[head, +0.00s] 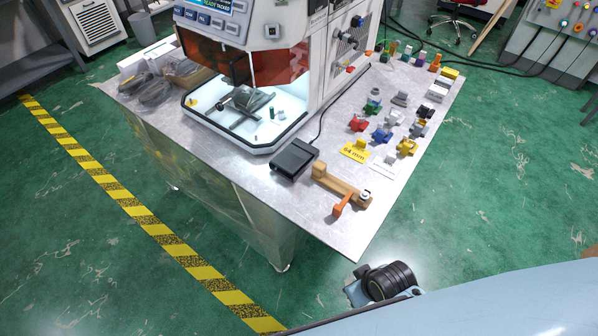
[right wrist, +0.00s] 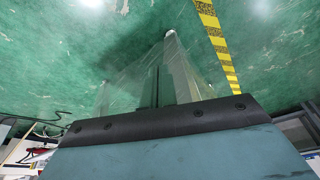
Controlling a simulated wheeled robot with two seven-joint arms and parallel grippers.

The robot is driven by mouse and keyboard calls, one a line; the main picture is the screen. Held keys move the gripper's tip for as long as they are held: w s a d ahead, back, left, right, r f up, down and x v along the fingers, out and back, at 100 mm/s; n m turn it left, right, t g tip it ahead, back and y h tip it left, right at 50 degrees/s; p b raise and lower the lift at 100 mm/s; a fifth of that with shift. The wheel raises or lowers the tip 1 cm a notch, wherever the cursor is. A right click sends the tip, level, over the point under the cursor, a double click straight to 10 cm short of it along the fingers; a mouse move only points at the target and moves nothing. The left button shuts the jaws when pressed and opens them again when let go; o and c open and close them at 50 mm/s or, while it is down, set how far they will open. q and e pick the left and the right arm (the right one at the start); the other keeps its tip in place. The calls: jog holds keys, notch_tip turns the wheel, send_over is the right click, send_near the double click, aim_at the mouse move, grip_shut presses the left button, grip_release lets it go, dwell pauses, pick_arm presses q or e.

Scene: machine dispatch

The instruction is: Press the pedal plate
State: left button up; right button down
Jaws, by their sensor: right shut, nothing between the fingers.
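The pedal plate (head: 295,158) is a small black box-like plate on the near part of the metal table, in front of the machine. A cable runs from it along the machine's side. Nothing touches the plate from above. The black ribbed end of my right arm (head: 385,282), with its gripper, is off the table's front corner, below and to the right of the pedal. The right gripper is shut and empty; its fingertips are not clear. The right wrist view shows a table leg (right wrist: 170,45) and the floor, not the pedal. My left gripper is not in view.
The machine (head: 270,70) stands behind the pedal. A wooden block with an orange lever (head: 342,203) lies right of the pedal. The table edge (head: 300,233) is bare in front.

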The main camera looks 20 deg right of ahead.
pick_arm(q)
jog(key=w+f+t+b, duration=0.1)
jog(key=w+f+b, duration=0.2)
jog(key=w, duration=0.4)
pick_arm(e)
jog(key=s+d+f, duration=0.1)
jog(key=s+f, duration=0.3)
jog(key=f, duration=0.9)
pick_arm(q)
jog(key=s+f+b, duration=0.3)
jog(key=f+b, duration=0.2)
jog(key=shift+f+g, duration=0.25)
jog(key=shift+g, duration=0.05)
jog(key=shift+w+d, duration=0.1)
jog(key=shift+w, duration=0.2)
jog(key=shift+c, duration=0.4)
pick_arm(e)
jog(key=s+d+f+g, duration=0.2)
jog(key=s+f, duration=1.3)
jog(key=f, duration=0.1)
jog(key=shift+s+d+h, duration=0.15)
jog(key=shift+d+h, duration=0.15)
jog(key=shift+h, duration=0.1)
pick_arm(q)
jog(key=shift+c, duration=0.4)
pick_arm(e)
jog(key=shift+s, duration=0.15)
